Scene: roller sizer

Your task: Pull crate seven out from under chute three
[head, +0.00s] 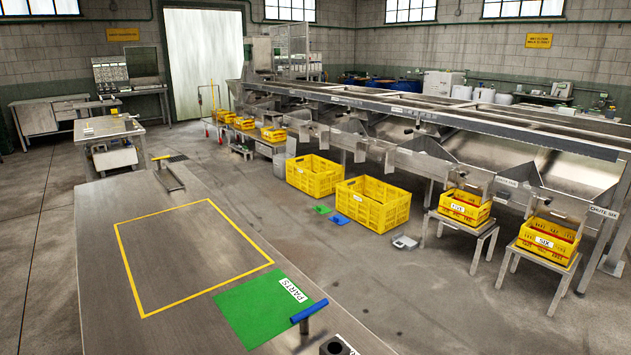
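Several yellow crates show in the head view, but I cannot read a seven on any of them. Two small crates at the right are labelled: one seems to read five (464,208), the other reads six (545,242). Each sits on a metal stand under a chute. Smaller yellow crates (273,135) and (243,124) stand farther back at the left end of the sizer; their labels are too small to read. A chute sign (604,213) at the far right reads chute six. I cannot make out which chute is three. Neither gripper is in view.
Two large yellow crates, one (315,177) behind the other (373,205), stand on the floor with green and blue mats nearby. A metal bench (180,305) with a yellow outline, green parts area and blue-handled tool (309,311) fills the foreground. Concrete floor lies between bench and sizer.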

